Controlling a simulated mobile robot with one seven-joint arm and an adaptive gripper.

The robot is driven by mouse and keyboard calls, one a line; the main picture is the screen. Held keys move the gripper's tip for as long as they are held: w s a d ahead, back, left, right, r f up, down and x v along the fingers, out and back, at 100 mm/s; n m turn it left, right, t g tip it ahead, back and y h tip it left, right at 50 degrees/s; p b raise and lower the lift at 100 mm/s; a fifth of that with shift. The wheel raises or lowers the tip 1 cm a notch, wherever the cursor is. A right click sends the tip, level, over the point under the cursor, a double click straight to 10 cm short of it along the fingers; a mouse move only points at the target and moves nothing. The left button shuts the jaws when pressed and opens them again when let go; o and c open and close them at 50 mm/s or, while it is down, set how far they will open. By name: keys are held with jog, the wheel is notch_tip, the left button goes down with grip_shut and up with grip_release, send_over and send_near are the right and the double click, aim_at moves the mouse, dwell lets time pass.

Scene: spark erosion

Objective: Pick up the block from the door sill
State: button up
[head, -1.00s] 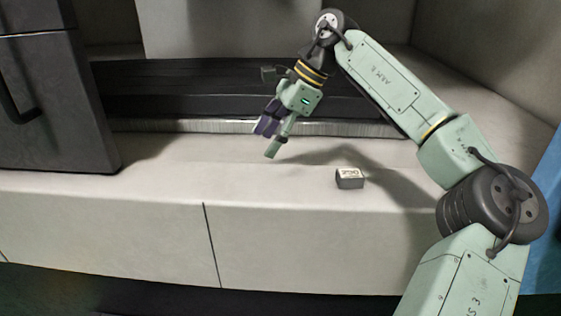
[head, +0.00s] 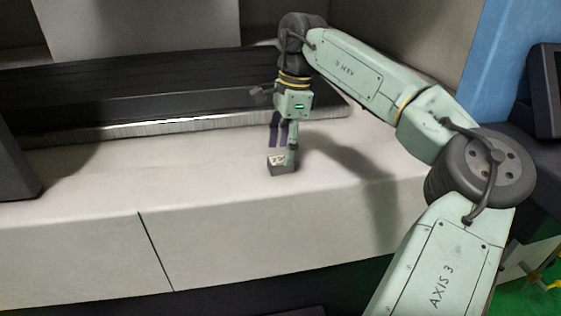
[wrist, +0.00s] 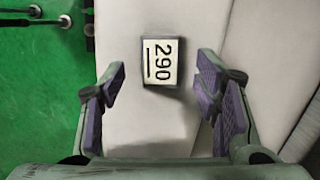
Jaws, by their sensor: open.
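The block (head: 281,167) is small and dark grey with a pale top face. It rests on the light grey door sill (head: 90,215), near the front edge. In the wrist view the block (wrist: 160,62) shows the number 290 on its top. My gripper (head: 284,150) points down over the block in the head view and partly hides it. In the wrist view my gripper (wrist: 160,88) is open, with one purple-padded finger to each side. The block lies between the lines of the fingers, slightly beyond their tips, and I see no contact.
A dark ledge with a bright metal strip (head: 165,127) runs behind the sill. A dark door panel (head: 15,165) stands at the left. A blue panel (head: 505,60) and dark equipment are at the right. Green floor (wrist: 40,90) lies beyond the sill's edge.

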aim_at(281, 164)
jog(key=shift+a+f, duration=0.15)
jog(key=shift+f, duration=0.55)
jog(key=shift+a+f, duration=0.15)
jog(key=shift+f, duration=0.5)
jog(key=shift+c, duration=0.4)
grip_shut()
jog(key=shift+r, duration=0.1)
